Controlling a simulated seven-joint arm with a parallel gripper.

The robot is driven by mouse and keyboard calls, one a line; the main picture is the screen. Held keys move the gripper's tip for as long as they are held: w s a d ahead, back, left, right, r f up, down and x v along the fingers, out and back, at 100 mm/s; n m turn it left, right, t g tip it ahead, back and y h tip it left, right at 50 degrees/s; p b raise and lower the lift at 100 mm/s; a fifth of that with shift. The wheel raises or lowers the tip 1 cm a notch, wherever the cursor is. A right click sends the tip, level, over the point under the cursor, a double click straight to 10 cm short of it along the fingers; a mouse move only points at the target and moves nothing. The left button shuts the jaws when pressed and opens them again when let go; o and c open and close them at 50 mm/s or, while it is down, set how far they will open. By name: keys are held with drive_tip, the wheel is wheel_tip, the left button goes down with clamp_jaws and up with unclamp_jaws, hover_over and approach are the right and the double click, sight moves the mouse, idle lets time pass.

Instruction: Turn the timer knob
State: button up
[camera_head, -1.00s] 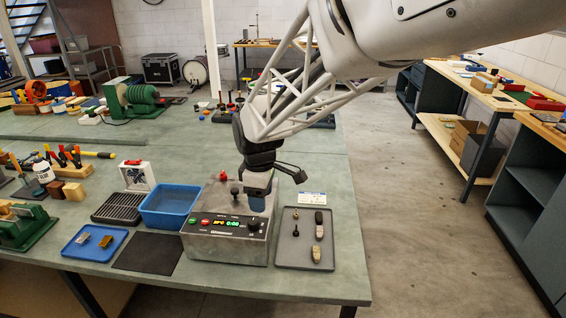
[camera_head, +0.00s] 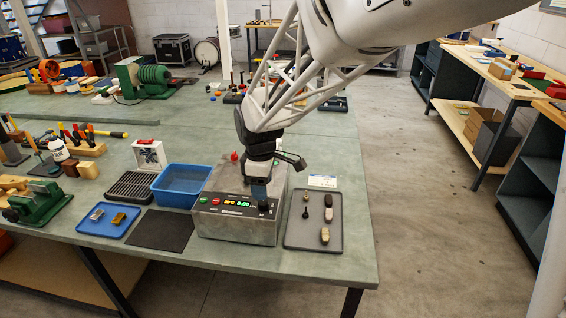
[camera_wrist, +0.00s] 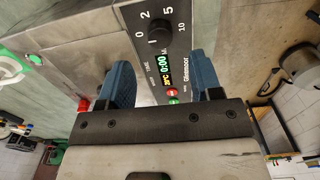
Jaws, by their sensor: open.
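The timer knob (camera_head: 265,206) is a small dark knob at the right of the front panel of a grey metal machine (camera_head: 236,231). In the wrist view the knob (camera_wrist: 159,40) shows in front of the fingers, beside a scale with 0, 2, 5 and 10. The green display (camera_wrist: 164,62) reads 0:00. My gripper (camera_head: 259,190) is just above the knob in the head view. In the wrist view my gripper (camera_wrist: 161,78) is open, its blue fingers spread to either side of the panel. Nothing is between them in a grip; contact with the knob cannot be told.
Red and green buttons (camera_head: 209,201) are at the panel's left. A blue bin (camera_head: 182,187) stands left of the machine. A grey tray (camera_head: 315,238) with several small parts lies to the right. A dark mat (camera_head: 160,231) and a blue tray (camera_head: 108,221) lie at the front left.

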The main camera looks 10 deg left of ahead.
sight(263, 202)
drive_tip(key=shift+f, duration=2.9)
drive_tip(key=shift+c, duration=0.2)
drive_tip(key=c, duration=0.9)
